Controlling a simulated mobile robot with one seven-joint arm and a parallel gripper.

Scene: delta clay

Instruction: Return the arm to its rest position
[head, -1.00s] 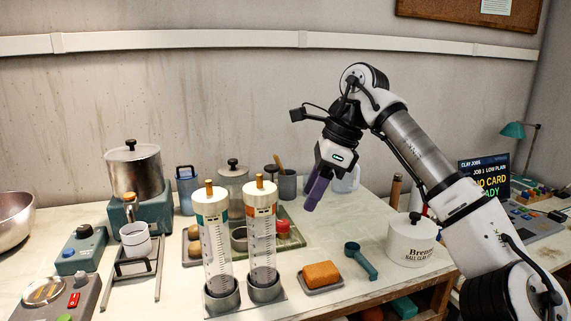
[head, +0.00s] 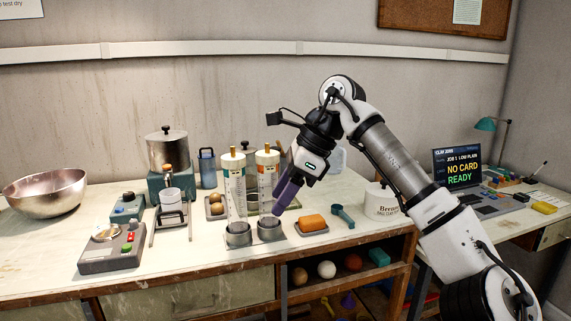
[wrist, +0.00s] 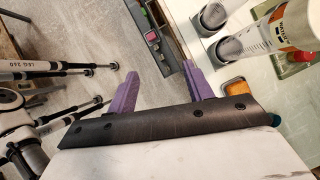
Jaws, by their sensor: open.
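My gripper (head: 281,206) hangs from my bent arm in the head view, its purple fingers pointing down in front of the bench items. In the wrist view my gripper (wrist: 157,82) shows two purple fingers spread well apart with nothing between them. Beneath them the wrist view shows the bench's front edge and the floor. The fingers are near the two clear graduated cylinders (head: 235,188) and the orange sponge (head: 311,222) in the picture. I cannot tell the exact gap to the cylinders.
The teal scoop (head: 342,215) and white tub (head: 380,200) are right of the sponge. A metal bowl (head: 46,196) and a control box (head: 111,249) stand at left. Shelves with balls (head: 326,269) lie under the bench.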

